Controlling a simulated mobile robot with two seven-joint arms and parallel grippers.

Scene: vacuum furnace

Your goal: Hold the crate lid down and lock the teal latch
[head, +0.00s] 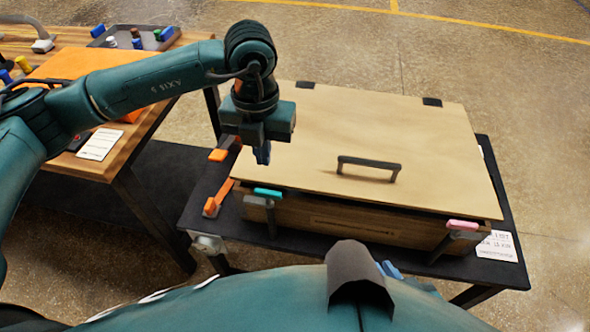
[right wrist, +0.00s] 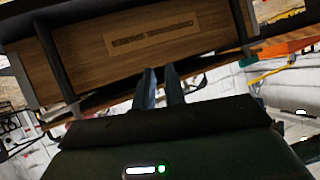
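The crate (head: 340,220) stands on a black table with its flat wooden lid (head: 410,135) over it; a dark gap shows under the lid's front edge. The teal latch (head: 268,192) is at the front left of the crate, with its grey strap hanging below; it also shows in the right wrist view (right wrist: 248,61). My left gripper (head: 262,152) points down over the lid's left part, fingers together; contact is unclear. My right gripper (head: 388,270) is in front of the crate, partly hidden by my arm. In the right wrist view its fingers (right wrist: 161,85) are apart and empty, facing the crate's front.
A pink latch (head: 462,225) is at the crate's front right. A black handle (head: 369,166) stands on the lid. Orange pieces (head: 215,200) are left of the crate. A wooden workbench (head: 150,150) with a tray is at the left; paper labels (head: 497,246) lie at the right.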

